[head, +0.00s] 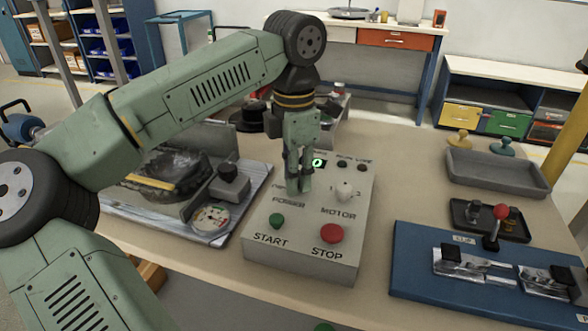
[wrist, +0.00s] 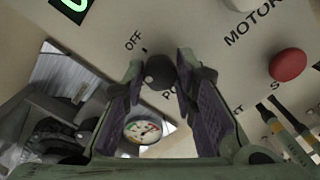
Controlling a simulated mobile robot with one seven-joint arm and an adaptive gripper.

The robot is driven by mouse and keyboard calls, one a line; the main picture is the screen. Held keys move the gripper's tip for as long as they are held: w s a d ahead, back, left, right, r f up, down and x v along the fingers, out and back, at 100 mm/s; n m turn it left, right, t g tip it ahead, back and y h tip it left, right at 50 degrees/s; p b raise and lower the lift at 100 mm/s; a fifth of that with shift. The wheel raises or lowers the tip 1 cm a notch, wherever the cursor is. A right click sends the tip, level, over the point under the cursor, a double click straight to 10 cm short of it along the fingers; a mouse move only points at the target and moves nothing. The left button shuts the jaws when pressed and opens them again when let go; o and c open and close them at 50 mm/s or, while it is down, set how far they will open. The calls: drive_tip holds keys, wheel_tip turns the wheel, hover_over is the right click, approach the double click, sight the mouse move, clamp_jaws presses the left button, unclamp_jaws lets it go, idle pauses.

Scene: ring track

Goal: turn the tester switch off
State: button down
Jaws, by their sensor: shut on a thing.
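The tester is a grey sloped box (head: 300,268) in the middle of the table, with POWER and MOTOR labels. Its power switch is a dark round knob (wrist: 158,72), seen in the wrist view near the OFF label. My gripper (head: 299,186) is over the POWER label and hides the knob in the head view. In the wrist view its two fingers stand on either side of the knob, shut on it. Which way the knob points I cannot tell. A display (head: 317,162) on the box is lit green.
Beside the knob are a white motor knob (head: 345,190), a green START button (head: 277,220) and a red STOP button (head: 331,233). A round gauge (head: 211,218) lies left of the box. A blue fixture board (head: 415,262) and a grey tray (head: 500,178) stand to the right.

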drive_tip(key=m, duration=0.5)
drive_tip(key=shift+m+p, duration=0.3)
drive_tip(key=shift+m, duration=2.1)
drive_tip(key=c, duration=1.3)
unclamp_jaws()
drive_tip(key=shift+r, duration=0.1)
wheel_tip(320, 180, up, 12)
